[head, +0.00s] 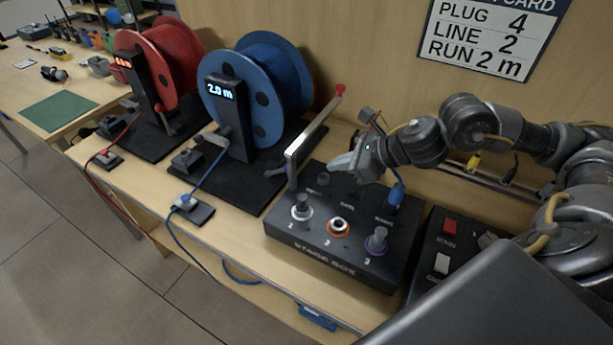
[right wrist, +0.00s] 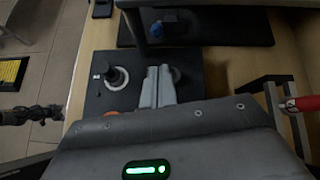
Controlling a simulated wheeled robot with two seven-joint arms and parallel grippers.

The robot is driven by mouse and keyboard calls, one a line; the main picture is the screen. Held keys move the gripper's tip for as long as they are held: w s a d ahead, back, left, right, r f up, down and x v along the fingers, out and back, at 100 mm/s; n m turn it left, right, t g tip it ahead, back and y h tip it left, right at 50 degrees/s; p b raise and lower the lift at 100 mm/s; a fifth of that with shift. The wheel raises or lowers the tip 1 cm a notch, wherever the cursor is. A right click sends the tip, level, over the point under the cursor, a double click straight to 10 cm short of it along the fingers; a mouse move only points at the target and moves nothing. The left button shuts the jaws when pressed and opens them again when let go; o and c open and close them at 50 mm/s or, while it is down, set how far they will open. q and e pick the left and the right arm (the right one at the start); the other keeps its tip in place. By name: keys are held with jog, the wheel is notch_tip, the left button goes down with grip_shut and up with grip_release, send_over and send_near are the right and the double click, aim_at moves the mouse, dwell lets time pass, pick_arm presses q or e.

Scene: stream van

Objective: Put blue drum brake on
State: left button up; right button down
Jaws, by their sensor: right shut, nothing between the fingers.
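The blue drum (head: 262,88) stands upright on a black base (head: 262,185), with a display reading 2.0 m on the dark post in front of it. A dark handle (head: 283,167) is low at the drum's right side. A silver bar with a red tip (head: 318,126) rises between the drum and the stage box; I cannot tell which it belongs to. My right gripper (head: 345,165) is right of the drum, above the back of the stage box, apart from the drum. Its fingers (right wrist: 157,86) are together and empty.
The stage box (head: 335,258) has several knobs and sockets, with a blue plug (head: 397,194) at its right. A red drum (head: 172,62) stands left of the blue one. A blue cable runs over the bench's front edge. A switch panel (head: 447,250) is at right.

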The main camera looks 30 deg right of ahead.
aim_at(307, 181)
jog(key=shift+w, duration=0.1)
jog(key=shift+w+a+f, duration=0.1)
jog(key=shift+f, duration=0.05)
jog(key=p+x, duration=0.1)
jog(key=x, duration=0.7)
jog(key=shift+w+a+f+p, duration=0.15)
jog(key=shift+p, duration=0.15)
jog(key=shift+w+a+f, duration=0.2)
jog(key=shift+w+f, duration=0.15)
pick_arm(q)
jog(key=d, duration=0.1)
jog(key=r, duration=0.1)
jog(key=d, duration=0.1)
jog(key=shift+s+d+r, duration=0.25)
jog(key=shift+d+r, duration=0.05)
jog(key=shift+d, duration=0.05)
jog(key=shift+a, duration=0.2)
